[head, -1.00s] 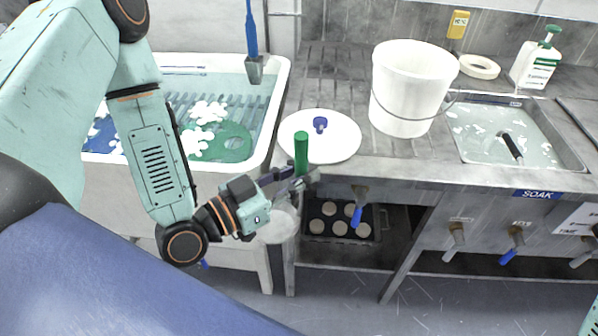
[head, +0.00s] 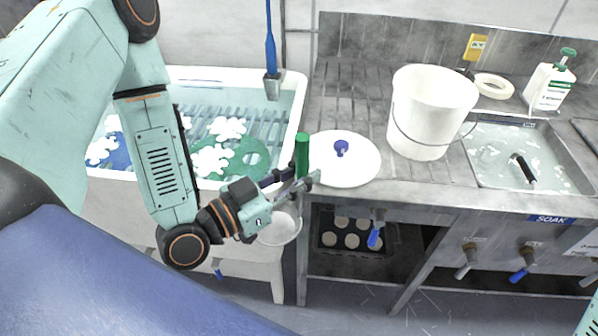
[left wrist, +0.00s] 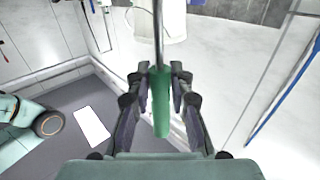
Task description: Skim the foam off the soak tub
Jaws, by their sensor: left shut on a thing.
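My left gripper (head: 300,186) is shut on the green handle (head: 303,155) of a skimmer, held upright by the bench's left front corner. A pale round piece (head: 281,226), seemingly the skimmer's head, shows below the gripper. In the left wrist view the green handle (left wrist: 160,98) sits between the fingers, with a metal rod running up from it. A big white tub (head: 299,100) at the left holds water with white foam clumps (head: 227,128) above green and blue discs. A sink basin (head: 497,184) labelled SOAK at the right also holds water with white flecks. My right gripper is out of view.
A white bucket (head: 428,110) and a white plate (head: 345,175) with a blue knob stand on the steel bench. A blue-handled tool (head: 271,60) hangs over the tub's far right. Taps (head: 375,235) stick out from the bench front. A bottle (head: 549,88) stands behind the sink.

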